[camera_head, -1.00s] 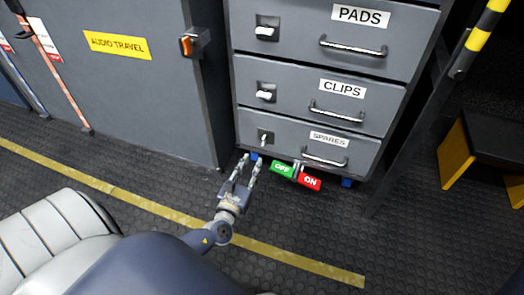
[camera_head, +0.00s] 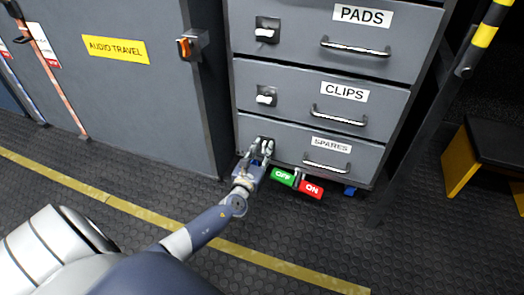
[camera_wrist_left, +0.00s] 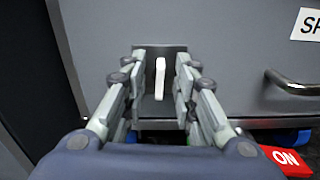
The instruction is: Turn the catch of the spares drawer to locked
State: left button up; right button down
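The spares drawer (camera_head: 290,147) is the lowest drawer of the grey cabinet, shut, with a "SPARES" label and a bar handle. Its catch is hidden behind my left gripper in the head view. In the left wrist view the catch (camera_wrist_left: 160,78) is a white lever standing about upright on a dark square plate. My left gripper (camera_head: 262,150) is at the drawer's left front. Its fingers (camera_wrist_left: 159,85) are open, one on each side of the lever, with gaps visible between. The right gripper is not in view.
The clips drawer (camera_head: 310,98) and the pads drawer (camera_head: 330,40) are above, their white catches lying sideways. A green OFF tag (camera_head: 283,177) and red ON tag (camera_head: 311,189) are below the spares drawer. A grey door (camera_head: 120,75) is left; a yellow-legged stool (camera_head: 480,150) is right.

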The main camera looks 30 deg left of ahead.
pick_arm(q)
grip_shut()
